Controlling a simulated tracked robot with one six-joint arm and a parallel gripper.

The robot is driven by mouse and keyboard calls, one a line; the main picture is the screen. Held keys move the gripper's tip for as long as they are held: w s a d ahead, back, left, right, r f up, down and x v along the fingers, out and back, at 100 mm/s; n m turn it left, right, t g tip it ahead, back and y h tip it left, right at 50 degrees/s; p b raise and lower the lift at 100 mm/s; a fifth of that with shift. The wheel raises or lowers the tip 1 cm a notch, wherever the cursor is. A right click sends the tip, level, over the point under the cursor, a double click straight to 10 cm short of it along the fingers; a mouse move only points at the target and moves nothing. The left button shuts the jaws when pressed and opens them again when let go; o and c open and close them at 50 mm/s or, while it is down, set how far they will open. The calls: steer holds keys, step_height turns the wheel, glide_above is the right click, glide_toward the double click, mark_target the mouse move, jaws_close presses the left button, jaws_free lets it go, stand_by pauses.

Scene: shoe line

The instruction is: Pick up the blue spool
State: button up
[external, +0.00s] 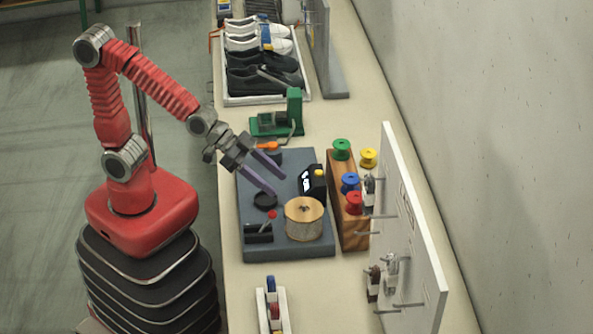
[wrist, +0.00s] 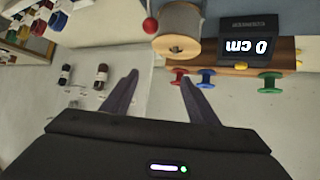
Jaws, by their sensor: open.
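The blue spool (external: 350,182) stands on top of a wooden block (external: 336,165), between a green spool (external: 341,148) and a red spool (external: 354,202).
A yellow spool (external: 368,157) is beside the green one. A black display box (external: 313,182) and a large thread reel (external: 303,220) stand on the grey mat (external: 285,253) left of the block. A white pegboard (external: 410,235) with hooks rises at the right.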

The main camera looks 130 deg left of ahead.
mark_target(352, 183)
steer(key=w+a+f+n+y, duration=0.1)
steer(key=a+y, duration=0.1)
steer(key=a, duration=0.5)
steer(key=w+a+f+n+y, duration=0.1)
steer(key=w+a+y, duration=0.1)
steer(key=a, duration=0.4)
steer(key=shift+a+n+t, duration=0.35)
steer(key=shift+n+t, duration=0.05)
steer(key=x, duration=0.8)
steer(key=shift+w+a, duration=0.2)
steer(key=shift+f, duration=0.1)
steer(key=shift+f+x, duration=0.2)
steer(key=shift+x, duration=2.4)
steer(key=shift+c, duration=0.5)
